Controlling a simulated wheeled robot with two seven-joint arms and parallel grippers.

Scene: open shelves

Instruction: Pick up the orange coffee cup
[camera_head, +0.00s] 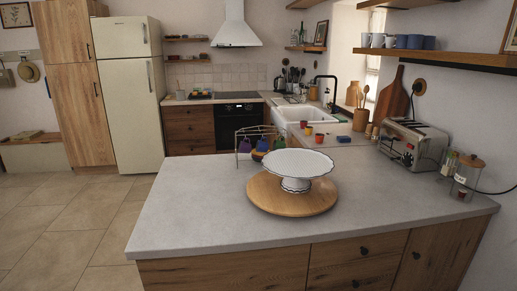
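I cannot say for certain which thing is the orange coffee cup. A small orange-yellow cup-like thing (309,130) stands on the counter by the sink, between two small red ones, a farther one (303,124) and a nearer one (319,138). Something orange-yellow shows low on the rack, partly hidden by the cake stand. Neither of my grippers is in view.
A white cake stand (292,163) on a round wooden board (263,192) fills the middle of the near counter (190,205). A toaster (412,145) and glass jars (467,174) stand at right. Mugs sit on the upper right shelf (450,56). The counter's left part is clear.

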